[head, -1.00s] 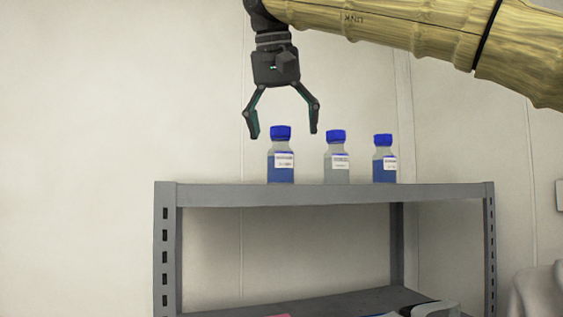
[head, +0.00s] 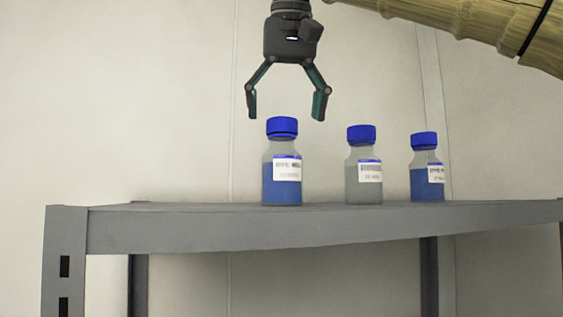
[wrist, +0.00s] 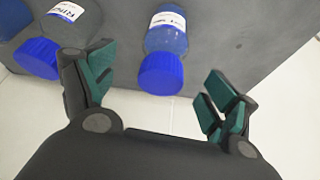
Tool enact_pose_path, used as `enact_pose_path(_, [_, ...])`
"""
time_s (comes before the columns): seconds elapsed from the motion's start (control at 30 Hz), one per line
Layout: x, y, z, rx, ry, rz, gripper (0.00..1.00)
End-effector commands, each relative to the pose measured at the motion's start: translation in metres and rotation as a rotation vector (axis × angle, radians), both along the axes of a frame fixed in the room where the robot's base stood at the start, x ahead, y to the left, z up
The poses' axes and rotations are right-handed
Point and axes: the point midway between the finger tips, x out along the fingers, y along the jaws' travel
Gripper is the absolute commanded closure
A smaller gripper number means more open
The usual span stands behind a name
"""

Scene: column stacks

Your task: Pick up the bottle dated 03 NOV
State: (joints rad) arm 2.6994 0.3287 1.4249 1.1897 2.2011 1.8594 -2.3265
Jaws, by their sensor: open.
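Three bottles with blue caps stand upright on the top shelf in the head view. The left bottle (head: 282,186) holds blue liquid, the middle bottle (head: 363,185) looks grey, and the right bottle (head: 425,185) holds blue liquid. Each has a white label; the dates are too small to read. My gripper (head: 286,115) is open and empty, pointing down with its fingertips around the height of the left bottle's cap. In the wrist view, a blue bottle (wrist: 167,38) shows between and beyond the open fingers (wrist: 160,95). Another blue cap (wrist: 38,58) is beside the left finger.
The grey metal shelf (head: 200,228) carries the bottles and has bare room left of them. A pale wall (head: 130,110) stands behind.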

Motion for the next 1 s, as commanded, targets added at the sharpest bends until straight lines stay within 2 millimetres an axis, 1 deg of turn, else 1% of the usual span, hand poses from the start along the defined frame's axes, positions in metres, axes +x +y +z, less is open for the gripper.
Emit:
enact_pose_path(0.1, [0.006,0.000,-0.011,0.000,0.003,0.000,0.13])
enact_pose_path(0.37, [0.012,0.003,-0.022,-0.001,0.003,0.002,0.13])
enact_pose_path(0.7, [0.027,0.008,-0.057,0.000,0.002,0.001,0.13])
enact_pose_path(0.8, [0.029,0.009,-0.061,0.001,0.001,0.002,0.13])
enact_pose_path(1.0, [0.029,0.009,-0.062,0.001,0.000,0.002,0.13])
